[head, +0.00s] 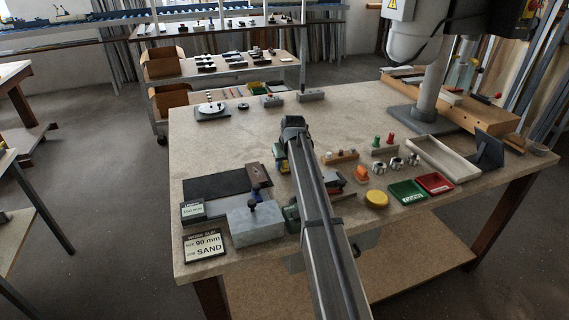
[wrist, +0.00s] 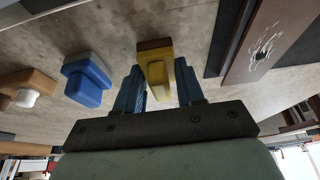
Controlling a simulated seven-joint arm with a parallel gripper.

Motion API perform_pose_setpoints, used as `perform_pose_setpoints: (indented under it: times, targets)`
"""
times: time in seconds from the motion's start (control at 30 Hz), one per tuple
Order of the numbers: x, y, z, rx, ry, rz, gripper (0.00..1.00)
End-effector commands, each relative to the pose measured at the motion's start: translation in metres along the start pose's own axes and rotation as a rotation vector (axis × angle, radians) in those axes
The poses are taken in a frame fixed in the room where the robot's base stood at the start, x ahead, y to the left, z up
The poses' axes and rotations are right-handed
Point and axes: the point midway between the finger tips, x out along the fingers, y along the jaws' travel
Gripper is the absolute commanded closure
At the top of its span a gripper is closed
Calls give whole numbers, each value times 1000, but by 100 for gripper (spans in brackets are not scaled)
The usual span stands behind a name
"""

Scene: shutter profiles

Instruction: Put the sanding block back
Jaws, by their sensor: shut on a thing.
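My gripper (wrist: 160,88) is shut on a yellow block with a brown end (wrist: 155,68), which I take to be the sanding block. Its two blue fingers stand on either side of the block in the wrist view. In the head view my gripper (head: 283,160) is over the middle of the workbench, and only a small yellow part of the block (head: 279,164) shows beside it. My arm hides the rest. Whether the block touches the bench top I cannot tell.
On the workbench (head: 225,140), a dark mat (head: 212,187), a grey block with a knob (head: 256,226) and a work slip (head: 203,245) lie left. Right are a yellow disc (head: 377,198), green tray (head: 407,191), red tray (head: 434,182) and pale tray (head: 443,160).

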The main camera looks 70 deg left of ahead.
Motion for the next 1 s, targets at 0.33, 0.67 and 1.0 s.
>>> perform_pose_setpoints:
  times: [0.33,0.67,1.0]
  targets:
    - [3,0,1,0,0,0,53]
    - [3,0,1,0,-1,0,37]
    - [-22,0,0,1,1,0,37]
